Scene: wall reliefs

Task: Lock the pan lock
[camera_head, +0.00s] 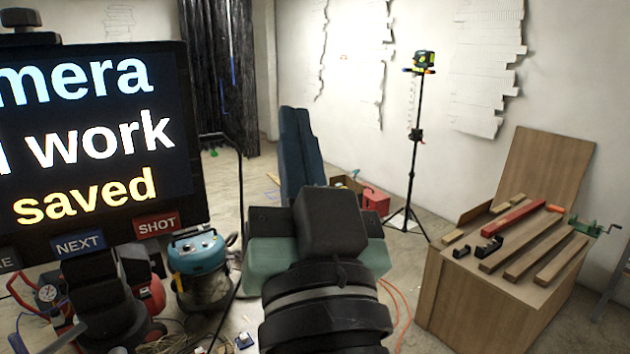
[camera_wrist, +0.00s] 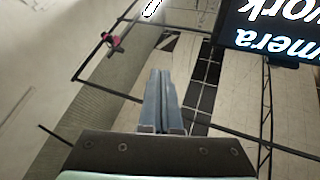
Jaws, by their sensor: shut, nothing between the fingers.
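I cannot make out the pan lock for certain in either view. A dark monitor (camera_head: 95,140) with large lettering fills the left of the head view; it also shows upside down in the wrist view (camera_wrist: 275,30). Black parts (camera_head: 95,290) stand below it, too dark to tell apart. A small pink-red fitting (camera_wrist: 111,41) sits on a thin black bar in the wrist view. My gripper (camera_head: 294,112) is shut and empty, its blue-grey fingers together and pointing away; they also show in the wrist view (camera_wrist: 160,75). The fingers look apart from the monitor.
A teal vacuum cleaner (camera_head: 197,255) stands on the floor left of my arm. A black tripod (camera_head: 413,170) carries a yellow-green device near the wall. A wooden workbench (camera_head: 480,300) with bars on top stands at right. A red box (camera_head: 375,200) and orange cable lie behind my gripper.

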